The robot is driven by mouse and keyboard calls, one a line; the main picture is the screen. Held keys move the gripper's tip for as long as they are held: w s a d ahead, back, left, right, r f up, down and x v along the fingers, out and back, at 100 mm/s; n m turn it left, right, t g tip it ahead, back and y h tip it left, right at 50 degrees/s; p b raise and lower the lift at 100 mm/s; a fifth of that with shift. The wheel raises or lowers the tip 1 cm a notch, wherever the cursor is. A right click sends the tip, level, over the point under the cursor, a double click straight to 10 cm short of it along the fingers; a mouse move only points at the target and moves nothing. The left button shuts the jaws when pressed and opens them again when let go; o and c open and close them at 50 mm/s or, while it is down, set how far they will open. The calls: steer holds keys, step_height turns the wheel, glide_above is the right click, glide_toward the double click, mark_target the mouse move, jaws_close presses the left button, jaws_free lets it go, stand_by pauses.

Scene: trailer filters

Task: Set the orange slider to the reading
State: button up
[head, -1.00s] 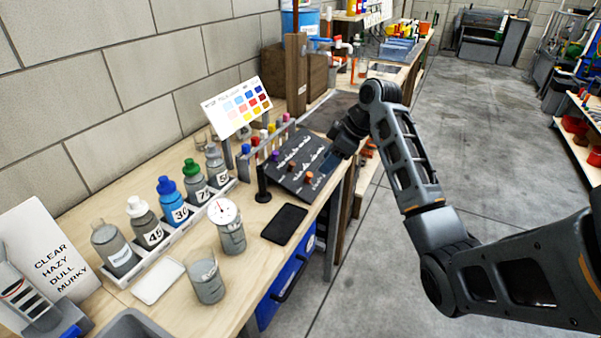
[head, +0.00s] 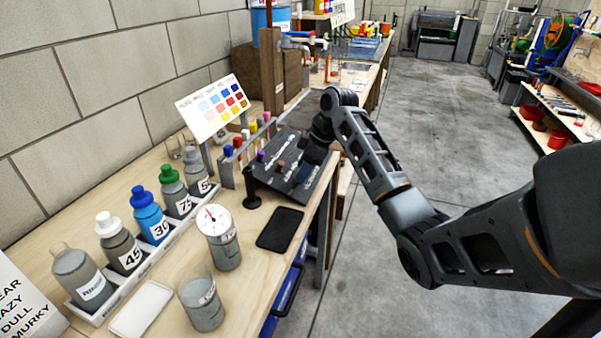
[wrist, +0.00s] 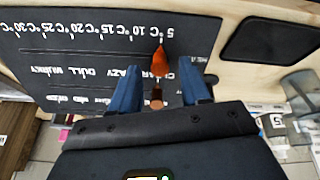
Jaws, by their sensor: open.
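The orange slider (wrist: 162,64) sits on a dark sloped panel (wrist: 85,60), at the 5 °C end of its temperature scale in the wrist view. The scale appears upside down there, with 30 °C at the far left. My gripper (wrist: 159,68) is open, its blue fingers on either side of the orange slider, which is not gripped. A brown knob (wrist: 156,98) lies closer in, on the row of words. In the head view the panel (head: 270,182) is partly covered by my arm. A round dial gauge (head: 213,219) stands in a grey jar; its figures are too small to read.
Labelled bottles stand in a white rack (head: 150,262) along the wall. A colour chart (head: 212,105) and a rack of coloured tubes (head: 228,165) stand behind the panel. A black flat slab (head: 279,229) and a beaker (head: 202,303) lie nearer.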

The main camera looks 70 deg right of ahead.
steer(key=shift+x, duration=1.1)
jaws_close()
